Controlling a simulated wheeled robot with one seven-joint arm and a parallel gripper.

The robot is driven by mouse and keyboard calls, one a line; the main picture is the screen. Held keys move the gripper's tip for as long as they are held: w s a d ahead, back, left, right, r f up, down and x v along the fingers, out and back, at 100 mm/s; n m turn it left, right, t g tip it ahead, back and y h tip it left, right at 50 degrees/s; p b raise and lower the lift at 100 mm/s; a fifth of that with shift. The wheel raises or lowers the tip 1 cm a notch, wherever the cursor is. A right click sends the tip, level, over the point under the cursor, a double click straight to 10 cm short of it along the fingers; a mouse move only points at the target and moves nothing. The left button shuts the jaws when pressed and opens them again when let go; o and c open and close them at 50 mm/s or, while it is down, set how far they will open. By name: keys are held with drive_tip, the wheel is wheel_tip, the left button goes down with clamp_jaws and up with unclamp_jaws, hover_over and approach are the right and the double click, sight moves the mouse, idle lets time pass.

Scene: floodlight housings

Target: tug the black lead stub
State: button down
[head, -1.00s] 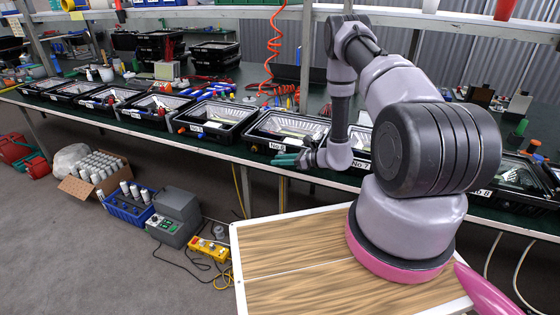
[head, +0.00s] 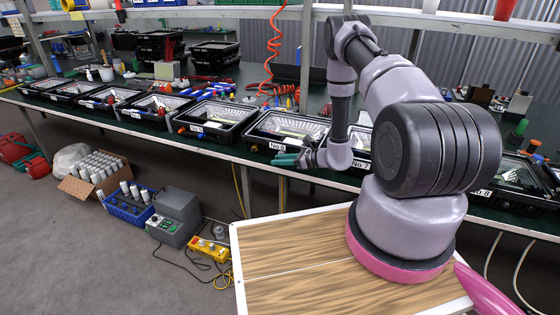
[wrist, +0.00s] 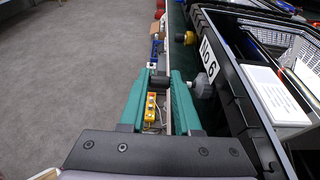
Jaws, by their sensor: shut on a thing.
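In the wrist view the black lead stub (wrist: 160,81) is a short dark piece that sticks out sideways from a grey round gland (wrist: 202,87) on the side of the black floodlight housing marked No 6 (wrist: 232,95). My gripper's two green fingers (wrist: 160,76) stand either side of the stub and are shut on it. In the head view my gripper (head: 285,160) is at the front edge of the bench, beside the No 6 housing (head: 263,139). The stub cannot be made out there.
A second, yellowish gland (wrist: 189,38) sits farther along in the wrist view. More housings line the green bench (head: 160,122), with No 5 (head: 205,132) to the left. A yellow control box (head: 209,249) stands on the floor below.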

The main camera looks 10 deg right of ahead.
drive_tip(key=shift+s, duration=0.1)
idle(0.6)
drive_tip(key=c, duration=0.5)
unclamp_jaws()
drive_tip(key=shift+c, duration=0.2)
drive_tip(key=v, duration=1)
drive_tip(key=s+a+r+n+g, duration=0.2)
drive_tip(key=r+n, duration=0.2)
drive_tip(key=r, duration=0.5)
drive_tip(key=s+a+r+n+g, duration=0.2)
drive_tip(key=a+r+n+g, duration=0.1)
drive_tip(key=r, duration=0.6)
drive_tip(key=s+a+r+n+g, duration=0.15)
drive_tip(key=r+n, duration=0.25)
drive_tip(key=r, duration=0.5)
drive_tip(key=s+d+r+n+t+h, duration=0.1)
drive_tip(key=s+r+n+t+h, duration=0.1)
drive_tip(key=s+r+n+h, duration=0.3)
drive_tip(key=s+d+r+n+t+h, duration=0.2)
drive_tip(key=s+r+n+t+h, duration=0.1)
drive_tip(key=s+r, duration=1.1)
wheel_tip(320, 180, up, 2)
drive_tip(key=shift+r+n+h, duration=0.1)
drive_tip(key=shift+n+h, duration=0.8)
drive_tip(key=shift+n, duration=0.1)
